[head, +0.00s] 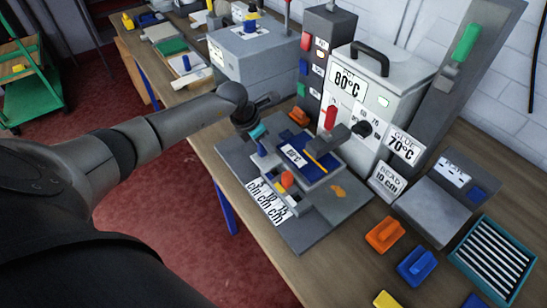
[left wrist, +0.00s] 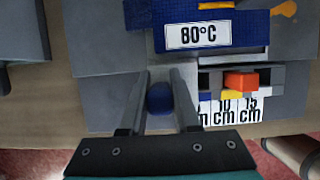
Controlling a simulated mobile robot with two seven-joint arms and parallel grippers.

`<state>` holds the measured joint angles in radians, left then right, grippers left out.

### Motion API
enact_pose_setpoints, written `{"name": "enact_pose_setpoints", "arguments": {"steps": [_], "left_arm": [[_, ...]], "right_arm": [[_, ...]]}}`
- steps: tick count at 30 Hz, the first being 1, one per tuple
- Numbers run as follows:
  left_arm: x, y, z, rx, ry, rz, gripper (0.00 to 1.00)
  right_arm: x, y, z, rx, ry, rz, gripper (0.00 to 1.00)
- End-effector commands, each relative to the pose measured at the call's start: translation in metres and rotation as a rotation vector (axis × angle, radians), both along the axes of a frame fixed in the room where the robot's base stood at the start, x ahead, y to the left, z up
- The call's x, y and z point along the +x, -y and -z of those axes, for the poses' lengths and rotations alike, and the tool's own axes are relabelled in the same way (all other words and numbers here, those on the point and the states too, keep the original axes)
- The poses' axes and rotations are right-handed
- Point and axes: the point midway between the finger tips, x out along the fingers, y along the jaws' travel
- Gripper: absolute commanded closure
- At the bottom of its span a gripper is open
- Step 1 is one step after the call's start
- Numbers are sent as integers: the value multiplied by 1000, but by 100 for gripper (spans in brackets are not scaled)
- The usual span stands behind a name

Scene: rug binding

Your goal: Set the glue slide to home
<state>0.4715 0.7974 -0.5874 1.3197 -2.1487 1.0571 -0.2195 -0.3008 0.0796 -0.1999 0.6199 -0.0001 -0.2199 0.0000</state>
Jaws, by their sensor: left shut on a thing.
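A grey fixture plate (head: 318,225) lies on the bench below the heater box. On it are a blue pad with an 80°C label (head: 297,155) and a white 5, 10, 15 cm scale (head: 268,203). An orange knob (head: 287,180) sits in the slot by the scale, with a yellow piece beside it in the left wrist view. My left gripper (head: 261,143) is shut on a blue knob (left wrist: 160,98) at the plate's left side. The fingers flank this knob and hide part of it. No label shows which knob belongs to the glue slide. My right gripper is out of view.
The grey heater box (head: 385,95) reads 80°C, and signs read GLUE 70°C (head: 405,145) and BEAD 10 cm (head: 387,183). Orange (head: 385,234) and blue (head: 416,266) blocks and a slotted tray (head: 460,247) stand at right. A grey box (head: 255,62) stands behind my gripper.

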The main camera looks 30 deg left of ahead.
Motion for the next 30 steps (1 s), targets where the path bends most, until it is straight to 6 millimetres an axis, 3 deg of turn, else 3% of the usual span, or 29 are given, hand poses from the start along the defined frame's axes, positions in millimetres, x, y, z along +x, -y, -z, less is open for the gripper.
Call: {"name": "enact_pose_setpoints", "arguments": {"steps": [1,16,30], "left_arm": [[4,-9,5,6,3,-5,100],[27,-67,4,7,3,-5,100],[31,-79,-1,5,3,-4,100]], "right_arm": [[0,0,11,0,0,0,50],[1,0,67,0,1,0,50],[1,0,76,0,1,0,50]]}}
